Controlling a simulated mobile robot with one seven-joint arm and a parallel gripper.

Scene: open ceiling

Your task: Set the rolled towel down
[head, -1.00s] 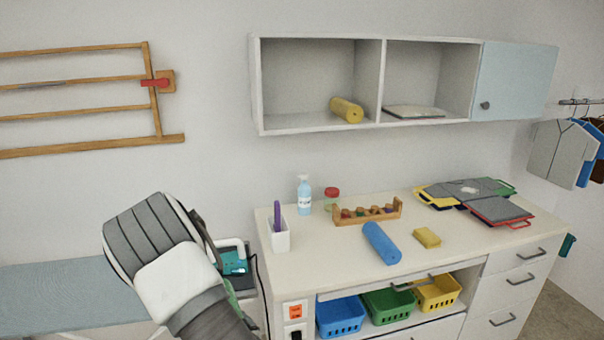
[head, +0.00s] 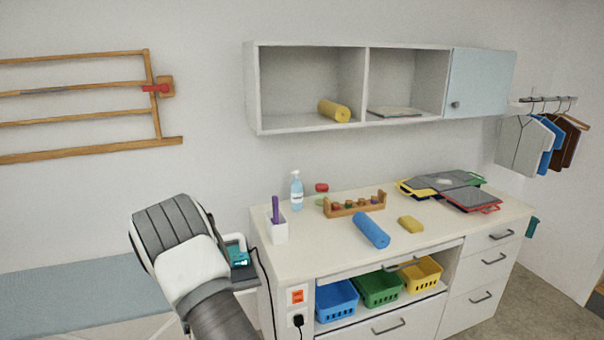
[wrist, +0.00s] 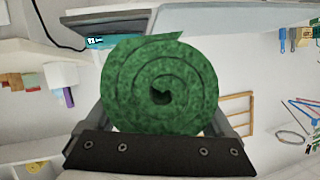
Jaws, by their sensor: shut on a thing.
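A green rolled towel (wrist: 160,88) fills the middle of the wrist view, its spiral end facing the camera. My gripper (wrist: 160,100) is shut on it, with a dark finger on each side. In the head view my arm hides both the gripper and the green roll. A blue roll (head: 371,230) lies on the cream counter (head: 310,250), and a yellow roll (head: 334,111) lies in the left bay of the wall cabinet (head: 305,128). My arm is left of the counter, in front of the grey-blue surface (head: 60,295).
The counter holds a pen holder (head: 278,230), spray bottle (head: 296,192), wooden rack (head: 355,206), yellow sponge (head: 411,224) and stacked folders (head: 445,185). Bare room shows at its front left. Baskets (head: 380,288) sit below. Hangers (head: 545,100) are at right.

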